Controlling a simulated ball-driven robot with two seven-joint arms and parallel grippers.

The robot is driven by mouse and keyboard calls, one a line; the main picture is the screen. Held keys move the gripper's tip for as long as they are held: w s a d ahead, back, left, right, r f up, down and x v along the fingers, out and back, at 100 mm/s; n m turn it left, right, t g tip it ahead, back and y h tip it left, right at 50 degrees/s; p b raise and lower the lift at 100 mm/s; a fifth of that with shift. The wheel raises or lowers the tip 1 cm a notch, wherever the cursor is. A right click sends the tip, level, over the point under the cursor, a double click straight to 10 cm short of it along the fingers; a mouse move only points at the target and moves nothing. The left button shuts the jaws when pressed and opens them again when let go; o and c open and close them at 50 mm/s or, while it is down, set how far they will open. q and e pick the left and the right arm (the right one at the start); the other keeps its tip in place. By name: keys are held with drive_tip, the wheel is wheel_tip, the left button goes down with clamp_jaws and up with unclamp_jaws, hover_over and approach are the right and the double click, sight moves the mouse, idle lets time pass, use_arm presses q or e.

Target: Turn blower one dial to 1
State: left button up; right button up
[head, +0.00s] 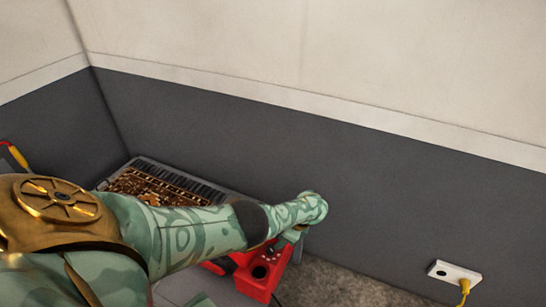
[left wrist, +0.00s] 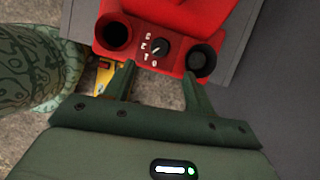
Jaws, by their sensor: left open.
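The red blower (head: 258,280) stands low near the wall in the head view, partly hidden by my left arm. In the left wrist view the red blower (left wrist: 170,12) shows a small black dial (left wrist: 160,49) between two round black parts. Small white marks run down the dial's left side; the lowest looks like a 0, the others are too small to read surely. I cannot tell which mark the dial's pointer is at. My left gripper (left wrist: 159,72) is open, its two fingers just short of the dial with nothing between them. My right gripper is not in view.
A grey-framed grate (head: 225,192) lies along the wall behind my left arm. A white wall socket (head: 440,270) with a yellow plug (head: 464,285) is at the lower right. Bare floor (head: 345,284) lies right of the blower. A yellow piece (left wrist: 103,78) shows below the blower in the left wrist view.

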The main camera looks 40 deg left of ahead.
use_arm(q)
drive_tip(key=p+v, duration=0.2)
drive_tip(key=v, duration=0.4)
drive_tip(key=shift+p, duration=0.3)
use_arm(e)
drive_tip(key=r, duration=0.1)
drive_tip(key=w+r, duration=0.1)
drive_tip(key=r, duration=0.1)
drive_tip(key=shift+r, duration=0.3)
